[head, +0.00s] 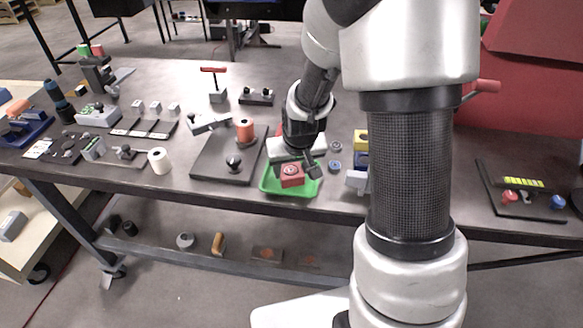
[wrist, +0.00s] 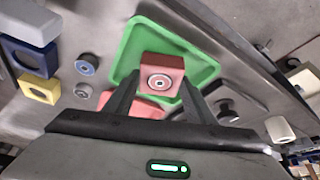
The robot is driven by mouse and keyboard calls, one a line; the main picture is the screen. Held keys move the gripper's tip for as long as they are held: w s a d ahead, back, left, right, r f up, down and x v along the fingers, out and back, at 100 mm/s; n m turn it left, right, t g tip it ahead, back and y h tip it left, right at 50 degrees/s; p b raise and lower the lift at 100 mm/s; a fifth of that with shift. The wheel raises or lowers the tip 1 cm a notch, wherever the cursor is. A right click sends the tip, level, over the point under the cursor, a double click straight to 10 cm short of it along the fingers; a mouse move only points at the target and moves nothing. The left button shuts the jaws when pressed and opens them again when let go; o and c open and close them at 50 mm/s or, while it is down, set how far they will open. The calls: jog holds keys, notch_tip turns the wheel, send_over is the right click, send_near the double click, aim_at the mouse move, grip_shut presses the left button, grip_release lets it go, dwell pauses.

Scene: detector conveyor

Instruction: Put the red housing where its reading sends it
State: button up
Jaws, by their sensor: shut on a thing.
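The red housing (head: 291,175) is a small block with a round, ringed face; it also shows in the wrist view (wrist: 162,66). My gripper (head: 297,166) is shut on it, with one finger on each side in the wrist view (wrist: 158,92). The housing is over the green tray (head: 312,187), whose rim shows around it in the wrist view (wrist: 128,50). I cannot tell whether the housing touches the tray floor. A second red piece (wrist: 138,106) shows partly behind my fingers in the wrist view. No reading is legible.
Left of the tray is a dark plate (head: 211,167) with an orange cylinder (head: 244,129) and a black knob (head: 233,161). Yellow (head: 361,140) and blue blocks stand right of it. A dark panel (head: 525,204) with red and blue knobs lies far right. Fixtures crowd the left.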

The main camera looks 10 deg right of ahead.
jog(key=shift+f, duration=0.2)
jog(key=o, duration=1.3)
jog(key=shift+o, duration=0.2)
jog(key=shift+r, duration=0.15)
